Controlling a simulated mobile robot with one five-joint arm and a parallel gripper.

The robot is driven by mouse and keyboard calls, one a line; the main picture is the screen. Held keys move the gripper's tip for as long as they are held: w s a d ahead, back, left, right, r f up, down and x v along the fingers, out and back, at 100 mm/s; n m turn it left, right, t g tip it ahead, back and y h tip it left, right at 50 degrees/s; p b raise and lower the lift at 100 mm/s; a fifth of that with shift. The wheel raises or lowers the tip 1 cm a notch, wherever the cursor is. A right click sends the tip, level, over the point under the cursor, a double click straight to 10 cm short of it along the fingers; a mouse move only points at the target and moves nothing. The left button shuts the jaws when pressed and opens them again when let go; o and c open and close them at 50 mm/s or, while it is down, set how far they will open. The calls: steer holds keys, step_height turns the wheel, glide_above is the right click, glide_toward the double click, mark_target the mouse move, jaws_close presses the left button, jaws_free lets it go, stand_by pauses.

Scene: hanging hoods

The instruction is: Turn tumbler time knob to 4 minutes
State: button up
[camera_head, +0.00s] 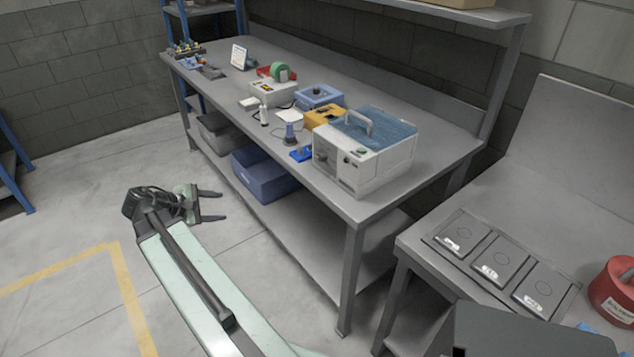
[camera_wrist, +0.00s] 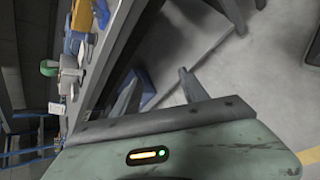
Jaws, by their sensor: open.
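A white machine (camera_head: 345,175) with a translucent blue lid and a handle stands on the long grey bench. Its front has small dark knobs (camera_head: 322,158), too small to read; I cannot tell whether one is the tumbler time knob.
A blue bin (camera_head: 262,178) and a grey bin (camera_head: 218,130) sit on the bench's lower shelf. A blue-based bottle tool (camera_head: 300,153) stands near the front edge. A second table (camera_head: 470,215) at right holds dark panels and a red drum (camera_head: 614,290). Floor left is clear.

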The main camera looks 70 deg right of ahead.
steer(key=s+d+r+n+g+h+b, duration=0.1)
steer(key=s+d+n+g+h+b, duration=0.3)
steer(key=s+d, duration=0.9)
steer(key=g+b, duration=0.2)
steer(key=g, duration=0.1)
glide_toward(319, 159)
steer(key=d, duration=0.1)
steer(key=shift+h, duration=0.5)
steer(key=x, duration=0.8)
steer(key=shift+s+a+f, duration=0.15)
steer(key=shift+s+f, duration=0.1)
steer(key=shift+s, duration=0.05)
jaws_close()
steer(key=shift+s+d, duration=0.1)
steer(key=shift+d, duration=0.1)
steer(key=shift+a, duration=0.2)
